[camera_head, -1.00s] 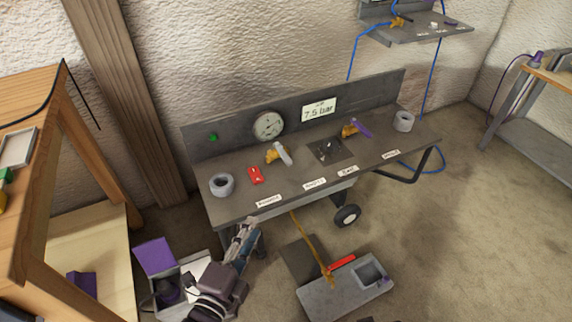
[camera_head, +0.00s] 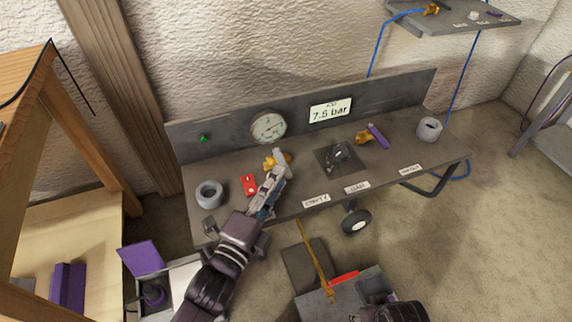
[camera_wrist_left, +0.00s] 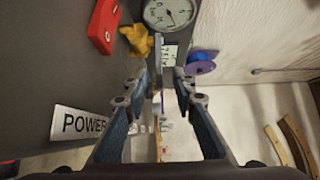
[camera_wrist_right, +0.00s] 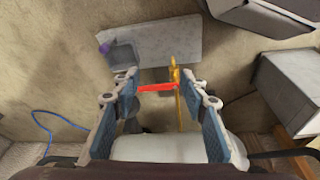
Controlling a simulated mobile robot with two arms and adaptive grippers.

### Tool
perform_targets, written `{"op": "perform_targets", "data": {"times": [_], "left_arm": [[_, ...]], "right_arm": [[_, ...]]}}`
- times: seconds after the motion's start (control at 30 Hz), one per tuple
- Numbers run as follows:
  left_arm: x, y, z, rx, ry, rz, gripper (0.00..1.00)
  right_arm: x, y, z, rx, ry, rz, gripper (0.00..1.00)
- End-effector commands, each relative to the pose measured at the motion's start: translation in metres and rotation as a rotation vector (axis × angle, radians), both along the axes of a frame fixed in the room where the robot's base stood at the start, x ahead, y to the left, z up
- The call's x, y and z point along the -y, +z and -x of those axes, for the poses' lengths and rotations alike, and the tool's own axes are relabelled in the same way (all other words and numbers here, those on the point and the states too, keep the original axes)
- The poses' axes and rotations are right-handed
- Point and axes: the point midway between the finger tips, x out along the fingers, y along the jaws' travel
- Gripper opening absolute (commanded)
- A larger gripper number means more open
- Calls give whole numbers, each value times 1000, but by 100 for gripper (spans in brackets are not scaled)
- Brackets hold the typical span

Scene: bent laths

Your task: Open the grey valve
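The grey valve has a brass body (camera_head: 270,163) and a grey lever, on the bench left of centre, below the round gauge. In the head view my left gripper (camera_head: 271,185) reaches over the bench to it and mostly hides the lever. In the left wrist view the brass body (camera_wrist_left: 138,40) is at upper left. The grey lever (camera_wrist_left: 158,55) shows edge-on between the spread fingertips of my left gripper (camera_wrist_left: 160,82). I cannot tell if they touch it. My right gripper (camera_wrist_right: 160,84) is open and empty above the floor.
A purple-handled valve (camera_head: 376,136) stands farther right on the bench (camera_head: 235,150). The gauge (camera_head: 268,128) and a 7.5 bar display (camera_head: 330,110) are on the back panel. A red block (camera_head: 249,184) and grey ring (camera_head: 209,194) lie left. A grey tray (camera_wrist_right: 165,42) is on the floor.

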Motion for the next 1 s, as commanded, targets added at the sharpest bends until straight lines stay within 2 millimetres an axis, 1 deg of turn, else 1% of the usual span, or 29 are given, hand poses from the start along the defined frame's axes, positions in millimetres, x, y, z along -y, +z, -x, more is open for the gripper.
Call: {"op": "perform_targets", "data": {"times": [0.03, 0.1, 0.3, 0.43, 0.67, 0.9, 1.0], "left_arm": [[3, 0, -9, 3, 0, 0, 25], [8, 1, -19, 3, 0, 0, 25], [16, 0, -38, 1, -1, 2, 25], [18, 0, -43, 0, -1, 0, 25], [18, 0, -43, 0, -1, 0, 25], [18, 0, -43, 0, -1, 0, 0], [18, 0, -43, 0, -1, 0, 0]], "right_arm": [[0, 2, -1, 3, 0, 0, 40], [0, 6, -1, 6, -1, 0, 40], [0, 14, -2, 11, -2, -1, 40], [1, 16, -1, 8, -2, 0, 40], [1, 17, -1, 7, -2, 0, 40], [1, 17, -1, 9, -2, 0, 40], [1, 17, -2, 9, -2, 0, 40]]}}
